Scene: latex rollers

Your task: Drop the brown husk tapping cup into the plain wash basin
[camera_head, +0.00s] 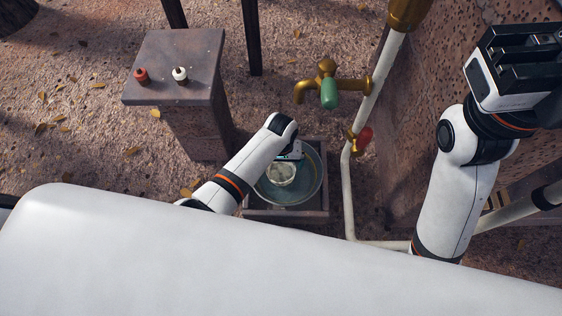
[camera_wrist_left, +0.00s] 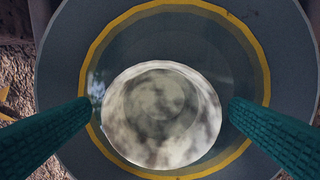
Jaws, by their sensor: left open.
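The round basin (camera_head: 313,180) sits low in a dark square frame near the middle of the head view. Its grey wall with a yellow ring fills the left wrist view (camera_wrist_left: 62,60). A pale, mottled grey-white round cup (camera_head: 281,174) is inside the basin's outline; it looks whitish, not brown. In the left wrist view the cup (camera_wrist_left: 162,115) lies between and beyond the fingers. My left gripper (camera_wrist_left: 162,104) is open above the basin, its green fingers on both sides of the cup; I cannot tell whether they touch it. My right gripper (camera_head: 518,68) is raised at the upper right, away from the basin.
A stone pedestal (camera_head: 180,60) at the left holds a small red-brown item (camera_head: 141,76) and a white one (camera_head: 180,75). A brass tap with a green handle (camera_head: 329,94) stands behind the basin. A white pipe (camera_head: 347,190) and a red-handled valve (camera_head: 363,139) are at its right.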

